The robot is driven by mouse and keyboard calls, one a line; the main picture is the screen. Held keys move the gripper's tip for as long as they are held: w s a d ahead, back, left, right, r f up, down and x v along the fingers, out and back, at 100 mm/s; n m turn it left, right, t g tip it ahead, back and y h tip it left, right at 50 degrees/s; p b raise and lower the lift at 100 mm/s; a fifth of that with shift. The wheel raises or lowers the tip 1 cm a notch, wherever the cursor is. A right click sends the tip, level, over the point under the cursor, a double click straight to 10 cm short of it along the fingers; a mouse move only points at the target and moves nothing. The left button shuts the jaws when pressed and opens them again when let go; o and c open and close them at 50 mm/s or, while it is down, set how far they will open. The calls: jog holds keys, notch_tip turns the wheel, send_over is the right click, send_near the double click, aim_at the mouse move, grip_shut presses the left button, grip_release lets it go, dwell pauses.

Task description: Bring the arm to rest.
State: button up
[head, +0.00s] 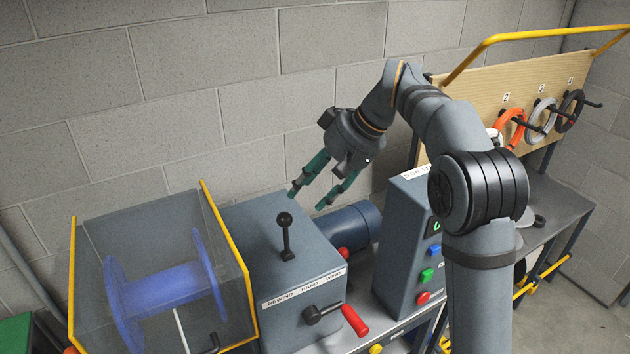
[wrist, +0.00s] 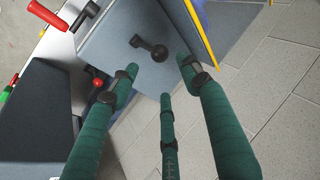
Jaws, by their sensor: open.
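My gripper (head: 306,196) is open and empty, with green fingers, in the head view. It hangs in the air above and a little right of the grey rewind box (head: 240,235). A black ball-topped lever (head: 285,235) stands on top of that box, left of and below the fingertips and apart from them. In the wrist view my gripper's fingers (wrist: 158,85) are spread, with the lever (wrist: 150,48) beyond their tips. My arm is bent, its elbow high on the right.
A clear guard with yellow edges (head: 249,290) encloses a blue spool (head: 165,285) at left. A crank with a red handle (head: 355,320) sticks out at the box's front. A control cabinet with buttons (head: 405,240) stands at right. Coloured rings (head: 511,128) hang on a board at far right.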

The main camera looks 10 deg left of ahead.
aim_at(288, 216)
jog(key=x, duration=1.2)
jog(key=shift+s+f, duration=0.1)
jog(key=shift+s, duration=0.05)
jog(key=shift+a, duration=0.1)
jog(key=shift+s, duration=0.1)
